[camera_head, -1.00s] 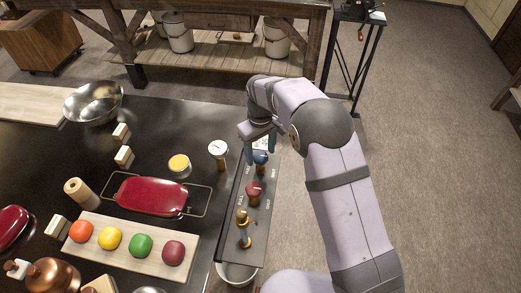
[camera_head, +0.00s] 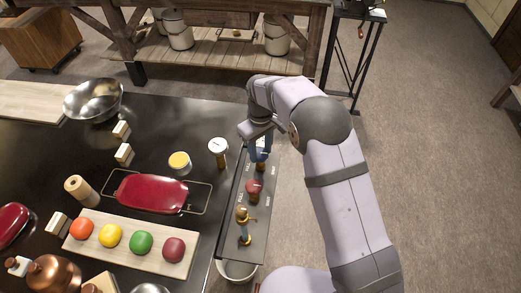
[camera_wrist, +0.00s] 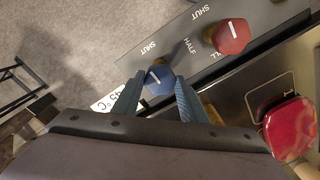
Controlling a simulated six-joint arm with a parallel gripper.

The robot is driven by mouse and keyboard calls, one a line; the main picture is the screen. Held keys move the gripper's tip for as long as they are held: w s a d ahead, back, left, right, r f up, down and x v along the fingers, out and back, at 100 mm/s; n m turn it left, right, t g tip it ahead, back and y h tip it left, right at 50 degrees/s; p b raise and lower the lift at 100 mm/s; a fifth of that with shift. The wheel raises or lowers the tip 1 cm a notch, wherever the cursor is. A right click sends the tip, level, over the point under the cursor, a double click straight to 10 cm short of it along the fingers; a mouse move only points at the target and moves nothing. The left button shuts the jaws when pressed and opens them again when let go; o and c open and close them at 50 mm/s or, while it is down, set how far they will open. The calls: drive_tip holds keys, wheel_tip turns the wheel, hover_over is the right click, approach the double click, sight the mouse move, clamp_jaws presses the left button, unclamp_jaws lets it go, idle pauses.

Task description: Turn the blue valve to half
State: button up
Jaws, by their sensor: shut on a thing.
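The blue valve (camera_wrist: 159,80) is a blue knob with a short white line on top, at the far end of a dark panel (camera_head: 262,215). My gripper (camera_wrist: 158,86) has one finger on each side of the knob and is shut on it. In the head view my gripper (camera_head: 259,148) mostly covers the knob. SHUT and HALF are printed on the panel near the knob in the wrist view. The white line shows beside the SHUT side, but I cannot tell exactly which mark it points to.
A red valve (camera_head: 254,188) and a brass tap (camera_head: 244,225) stand on the same panel, nearer. A white-topped gauge (camera_head: 218,148) stands just left. A red tray (camera_head: 152,193) and a board of coloured balls (camera_head: 130,245) lie farther left. Open floor is to the right.

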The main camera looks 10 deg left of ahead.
drive_tip(key=n+b, duration=0.1)
drive_tip(key=n, duration=1.2)
drive_tip(key=shift+b, duration=0.4)
drive_tip(key=shift+n, duration=2.1)
drive_tip(key=o, duration=1.1)
drive_tip(key=shift+c, duration=0.2)
